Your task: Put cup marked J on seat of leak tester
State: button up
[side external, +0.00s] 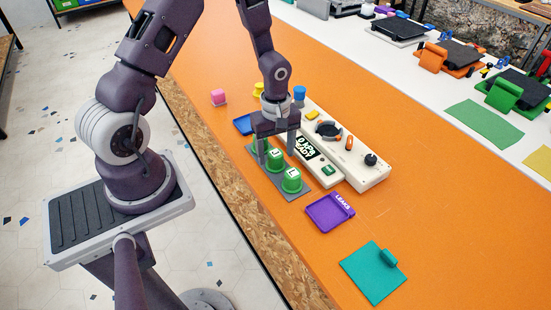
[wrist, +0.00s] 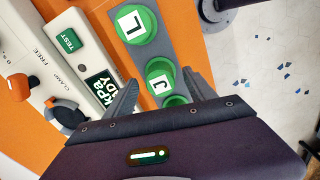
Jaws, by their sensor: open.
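The green cup marked J (side external: 276,155) stands upright in the middle of a grey strip (wrist: 182,42), between a green cup marked L (side external: 291,181) and another green cup (wrist: 175,101) whose mark is hidden. My gripper (side external: 276,160) is open above the strip, with a finger on either side of cup J. In the wrist view cup J (wrist: 160,84) shows between the fingertips; I cannot tell if they touch it. The white leak tester (side external: 352,170) lies beside the strip. Its dark round part (wrist: 66,114), which looks like the seat, appears empty.
The tester carries an orange lever (side external: 349,143) and a black knob (side external: 370,160). A purple tray (side external: 329,212), a blue tray (side external: 243,124) and a teal board (side external: 373,273) lie nearby. Pink (side external: 218,97), yellow (side external: 258,90) and blue (side external: 299,93) cups stand behind.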

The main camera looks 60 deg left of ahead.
aim_at(278, 151)
jog(key=shift+f, duration=0.8)
grip_shut()
jog(key=r, duration=0.6)
jog(key=w+r, duration=0.1)
jog(key=r, duration=0.3)
jog(key=shift+a, duration=0.15)
jog(key=w+r, duration=0.4)
jog(key=w, duration=1.3)
notch_tip(278, 151, down, 9)
jog(key=shift+w+f, duration=0.1)
jog(key=shift+f, duration=0.1)
